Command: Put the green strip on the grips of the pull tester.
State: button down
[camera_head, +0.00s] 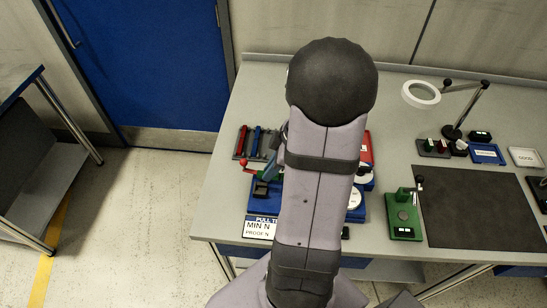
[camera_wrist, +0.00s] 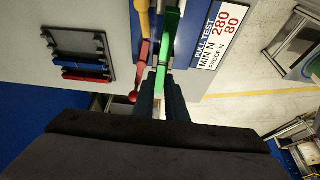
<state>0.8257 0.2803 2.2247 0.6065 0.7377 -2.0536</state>
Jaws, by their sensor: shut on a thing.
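The green strip (camera_wrist: 160,79) is between the fingertips of my gripper (camera_wrist: 160,88) in the wrist view, and my gripper is shut on it. Green continues from there up over the pull tester, beside its red lever (camera_wrist: 142,55). I cannot tell whether the strip rests on the grips or hovers just over them. The pull tester (camera_head: 262,193) has a blue base and a white sign in front. In the head view my arm hides much of it, and only a little green shows near the lever's red ball (camera_head: 243,163).
A dark rack (camera_wrist: 80,52) with blue and red strips lies beside the tester. A green device (camera_head: 403,215) and a dark mat (camera_head: 477,210) are to the right. A ring magnifier (camera_head: 421,94) stands at the back. The table's front edge is close to the tester.

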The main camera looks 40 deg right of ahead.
aim_at(273, 179)
jog(key=shift+s+a, duration=0.15)
jog(key=shift+a, duration=0.05)
jog(key=shift+f+b, duration=0.85)
jog(key=shift+f, duration=0.6)
jog(key=shift+b, duration=0.35)
jog(key=shift+f+b, duration=1.65)
jog(key=shift+b, duration=0.6)
dwell(1.1)
